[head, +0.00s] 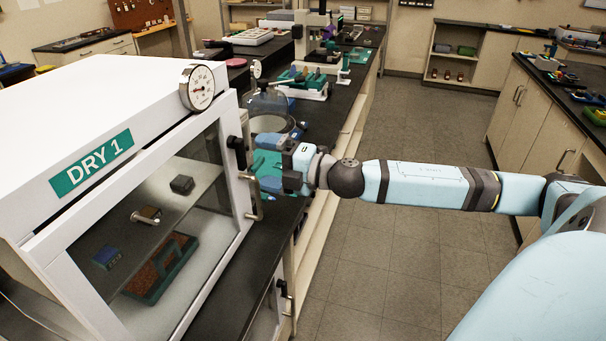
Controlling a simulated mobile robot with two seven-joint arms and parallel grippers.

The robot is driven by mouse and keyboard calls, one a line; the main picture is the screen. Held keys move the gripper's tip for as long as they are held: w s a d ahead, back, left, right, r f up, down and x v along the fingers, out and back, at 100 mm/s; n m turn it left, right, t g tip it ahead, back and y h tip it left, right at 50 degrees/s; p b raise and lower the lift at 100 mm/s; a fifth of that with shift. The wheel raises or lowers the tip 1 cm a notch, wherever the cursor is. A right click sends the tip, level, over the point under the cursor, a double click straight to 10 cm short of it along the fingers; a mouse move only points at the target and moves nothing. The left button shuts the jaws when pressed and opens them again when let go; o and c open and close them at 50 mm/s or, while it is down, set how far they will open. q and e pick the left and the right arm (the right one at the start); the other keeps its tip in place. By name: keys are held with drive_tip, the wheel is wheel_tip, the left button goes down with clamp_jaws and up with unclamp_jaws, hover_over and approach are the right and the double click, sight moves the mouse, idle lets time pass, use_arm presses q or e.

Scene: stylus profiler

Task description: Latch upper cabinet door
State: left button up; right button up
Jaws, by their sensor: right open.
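The upper cabinet (110,75) is a white box with a green "DRY 1" label, at the left in the head view. Its glass door (100,215) sits at or close to the front frame; I cannot tell whether a narrow gap remains. At the door's right edge are a black latch knob (236,143) and a metal handle (253,196). My right gripper (262,163) is open and empty, its blue fingers pointing left toward the latch and handle, close to them. Contact cannot be made out. My left gripper is not in view.
A round gauge (201,87) stands on the cabinet's top front edge. A black counter (325,108) with instruments runs behind my gripper. Another latch (284,290) shows below on the lower cabinet. The floor aisle (400,240) on the right is clear.

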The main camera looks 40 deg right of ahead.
drive_tip(key=b+v, duration=0.2)
drive_tip(key=v, duration=0.6)
idle(0.4)
idle(0.4)
drive_tip(key=shift+w+f, duration=0.1)
